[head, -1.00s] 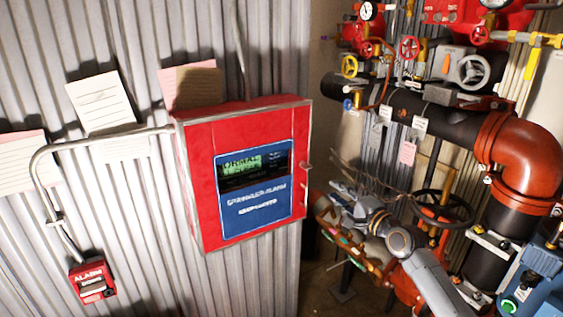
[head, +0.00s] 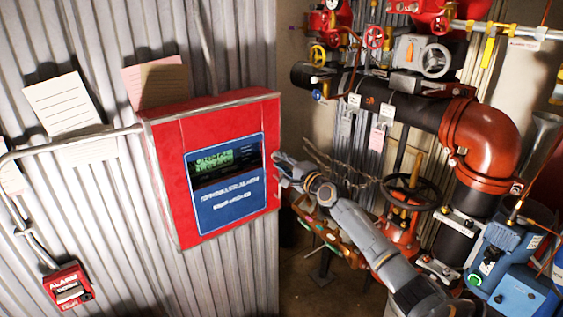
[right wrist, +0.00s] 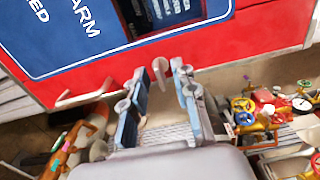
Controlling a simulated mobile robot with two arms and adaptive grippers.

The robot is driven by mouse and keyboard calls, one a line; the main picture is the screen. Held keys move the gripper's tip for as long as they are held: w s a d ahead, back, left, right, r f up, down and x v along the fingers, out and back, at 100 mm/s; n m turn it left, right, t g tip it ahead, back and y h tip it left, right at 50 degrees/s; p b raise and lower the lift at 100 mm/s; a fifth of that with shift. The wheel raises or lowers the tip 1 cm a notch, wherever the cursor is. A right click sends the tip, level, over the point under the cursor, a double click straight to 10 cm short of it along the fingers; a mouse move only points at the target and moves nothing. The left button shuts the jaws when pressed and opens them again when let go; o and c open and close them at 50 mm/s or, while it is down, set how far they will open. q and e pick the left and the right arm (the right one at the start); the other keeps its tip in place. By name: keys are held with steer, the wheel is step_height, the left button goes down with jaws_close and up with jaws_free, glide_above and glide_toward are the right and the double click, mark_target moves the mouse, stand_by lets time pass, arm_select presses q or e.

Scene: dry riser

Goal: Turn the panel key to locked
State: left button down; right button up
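The red alarm panel (head: 215,165) with a blue face and a green-lit display hangs on the corrugated wall in the head view. Its red side and blue label fill the top of the right wrist view (right wrist: 205,52). A small pale key-like tab (right wrist: 160,70) stands out from the panel's edge there. My right gripper (head: 279,168) is at the panel's right side, fingers toward it. In the right wrist view its two fingers (right wrist: 159,84) are apart, with the tab between their tips; I see no clear contact. In the head view the gripper hides the tab. My left gripper is not in view.
Black and red pipes (head: 425,112), a black handwheel (head: 412,193) and a blue pump unit (head: 500,250) stand at the right, close to my right arm. A red alarm pull box (head: 68,287) is at lower left.

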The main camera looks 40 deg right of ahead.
steer(key=shift+w, duration=0.15)
steer(key=shift+c, duration=0.5)
jaws_close()
